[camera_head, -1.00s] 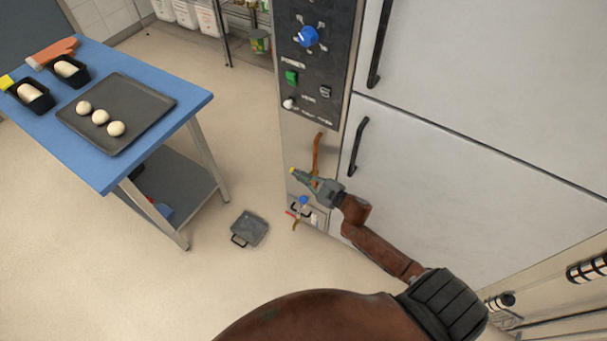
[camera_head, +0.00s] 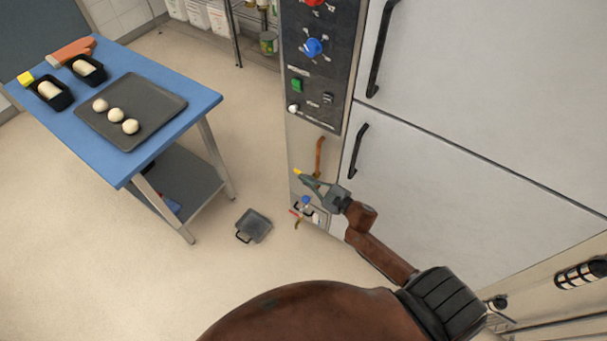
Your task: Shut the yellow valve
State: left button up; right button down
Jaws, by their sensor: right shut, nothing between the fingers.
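My right gripper (camera_head: 304,177) is shut and empty, in front of the narrow steel panel at the oven's left side. Its fingers point up and left, with a small bright yellow patch at their tip. I cannot tell whether that patch is a fingertip or part of a valve. Below the gripper is a small group of fittings: a blue one (camera_head: 305,201), a red one (camera_head: 294,213) and a small yellowish-brown one (camera_head: 297,225). Which is the yellow valve and how it is turned are too small to tell. My left gripper is not in view.
An orange-brown vertical handle or pipe (camera_head: 319,157) is just above the gripper. The oven doors (camera_head: 480,190) have black handles. A grey pan (camera_head: 257,227) lies on the floor.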

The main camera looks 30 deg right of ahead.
jog(key=v, duration=0.7)
jog(key=w+r+m+h+p, duration=0.2)
jog(key=w+r+h+p, duration=0.1)
jog(key=r+h+p, duration=0.1)
jog(key=g+h+p, duration=0.1)
jog(key=g+h, duration=0.1)
jog(key=g, duration=0.2)
send_near(297, 171)
jog(key=w+a, duration=0.2)
jog(key=w, duration=0.2)
jog(key=shift+w+d+f+b, duration=0.15)
jog(key=shift+d+f, duration=0.3)
jog(key=shift+f, duration=0.05)
jog(key=shift+w+d+f+b, duration=0.15)
jog(key=shift+w+d+f, duration=0.05)
jog(key=shift+d+f, duration=0.3)
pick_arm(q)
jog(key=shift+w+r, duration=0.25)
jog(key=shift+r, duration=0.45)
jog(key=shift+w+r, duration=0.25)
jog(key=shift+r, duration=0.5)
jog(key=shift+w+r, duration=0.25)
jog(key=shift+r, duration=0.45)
pick_arm(e)
jog(key=shift+w+d+f, duration=0.15)
jog(key=shift+d+f, duration=0.15)
jog(key=shift+f, duration=0.2)
